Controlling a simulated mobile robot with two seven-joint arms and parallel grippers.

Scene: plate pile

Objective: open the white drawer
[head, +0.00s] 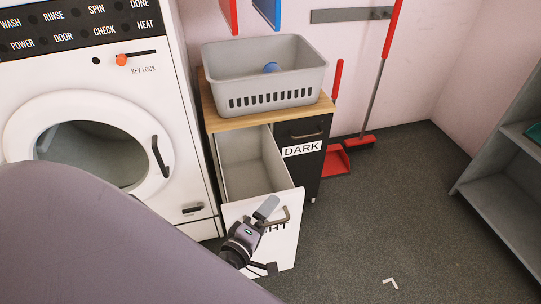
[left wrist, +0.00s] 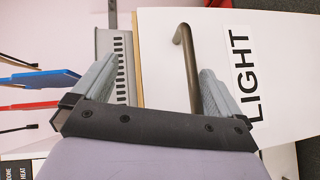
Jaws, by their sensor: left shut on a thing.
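The white drawer (head: 287,240) of the laundry cabinet stands pulled out, and its grey inside looks empty. Its front carries a LIGHT label (left wrist: 246,75), partly hidden in the head view by my left gripper (head: 268,212). The drawer's metal bar handle (head: 285,217) also shows in the left wrist view (left wrist: 186,58), between the two grey fingers. My left gripper (left wrist: 158,90) is shut on this handle. My right gripper is in neither view.
A grey basket (head: 300,92) with a blue item stands on the wooden cabinet top. The DARK drawer (head: 302,130) is closed. The white washing machine (head: 175,100) is close on the left. Floor to the right is clear up to a grey shelf (head: 500,190).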

